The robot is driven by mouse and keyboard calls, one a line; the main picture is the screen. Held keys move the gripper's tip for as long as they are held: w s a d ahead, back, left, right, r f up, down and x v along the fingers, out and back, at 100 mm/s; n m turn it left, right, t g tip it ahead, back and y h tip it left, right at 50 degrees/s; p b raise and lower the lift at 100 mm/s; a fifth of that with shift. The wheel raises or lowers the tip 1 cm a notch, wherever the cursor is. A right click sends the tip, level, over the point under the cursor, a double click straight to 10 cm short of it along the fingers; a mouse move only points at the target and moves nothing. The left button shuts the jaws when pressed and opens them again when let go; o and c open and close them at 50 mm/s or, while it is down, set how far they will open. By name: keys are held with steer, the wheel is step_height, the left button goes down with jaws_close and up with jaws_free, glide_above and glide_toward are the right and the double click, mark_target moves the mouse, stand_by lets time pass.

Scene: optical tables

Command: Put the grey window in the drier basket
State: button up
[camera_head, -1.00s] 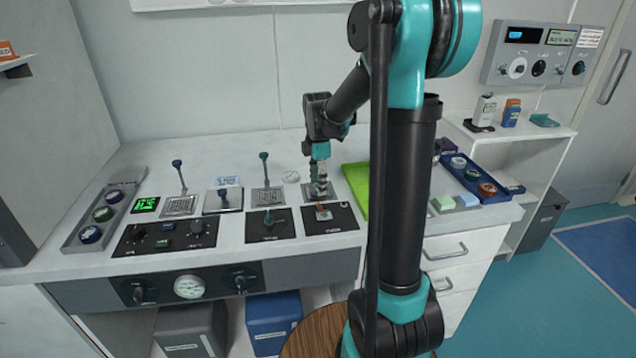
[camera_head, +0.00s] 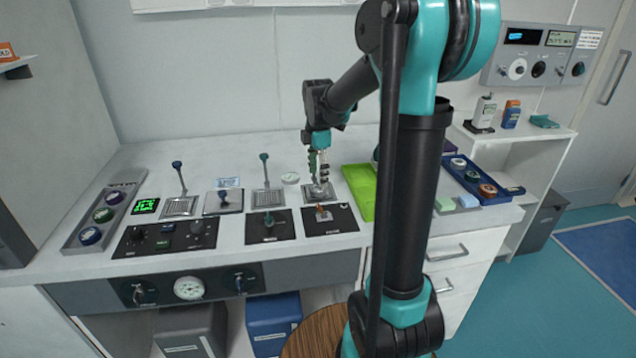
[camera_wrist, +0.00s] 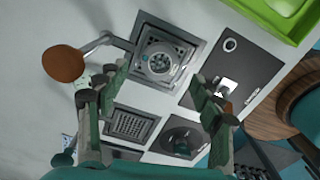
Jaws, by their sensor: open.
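My gripper (camera_head: 318,180) is open over the rightmost metal station (camera_head: 309,193) on the bench. In the wrist view, the fingers of my gripper (camera_wrist: 160,80) are spread, with nothing between the tips. Beyond them is the station's square, basket-like holder (camera_wrist: 146,43), with a round grey piece (camera_wrist: 160,63) showing small holes in its middle. I cannot tell whether this round piece is the grey window or part of the drier basket. A lever with a brown ball knob (camera_wrist: 62,63) stands left of the holder.
Black control panels (camera_head: 342,221) lie in front of the stations. A green tray (camera_head: 358,178) is close on the right. Two more stations with upright levers (camera_head: 181,178) stand left. A grey tray (camera_head: 124,187) of round pieces lies far left, and a blue tray (camera_head: 497,196) right.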

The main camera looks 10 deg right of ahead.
mark_target(318, 188)
step_height(318, 188, up, 8)
steer(key=shift+r, duration=0.15)
